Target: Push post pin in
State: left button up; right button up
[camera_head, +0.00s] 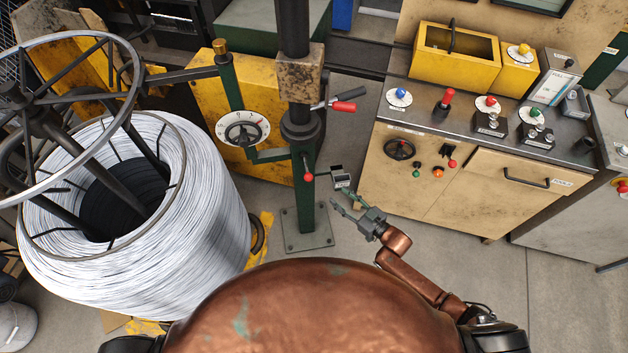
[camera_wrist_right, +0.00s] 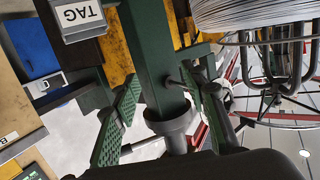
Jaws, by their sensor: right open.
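The green post (camera_head: 312,208) stands on a floor plate left of my right gripper. A short rod with a red ball end (camera_head: 308,177) shows on its front; it may be the post pin. In the right wrist view the post (camera_wrist_right: 150,50) runs between and beyond my fingers, and a short dark rod (camera_wrist_right: 176,84) sticks out of its side. I cannot tell if both rods are the same. My right gripper (camera_head: 345,198) is open and empty, apart from the post in the head view; its green-padded fingers fill the wrist view (camera_wrist_right: 162,78). My left gripper is out of view.
A small TAG plate (camera_head: 342,181) is close to my right gripper. A large wire coil (camera_head: 215,235) stands left of the post. A control bench (camera_head: 430,195) with knobs and levers is right. Some bare floor (camera_head: 400,255) shows between.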

aim_at(308, 175)
jog(key=a+r+n+y, duration=0.1)
jog(key=a+r+y, duration=0.2)
jog(key=a+r, duration=0.3)
jog(key=shift+g, duration=0.3)
jog(key=shift+r+x, duration=0.15)
jog(key=shift+x, duration=1.35)
jog(key=shift+r+x, duration=0.15)
jog(key=shift+x, duration=1.35)
jog(key=shift+w+d, duration=0.1)
jog(key=shift+d, duration=0.05)
jog(key=shift+c, duration=0.4)
grip_shut()
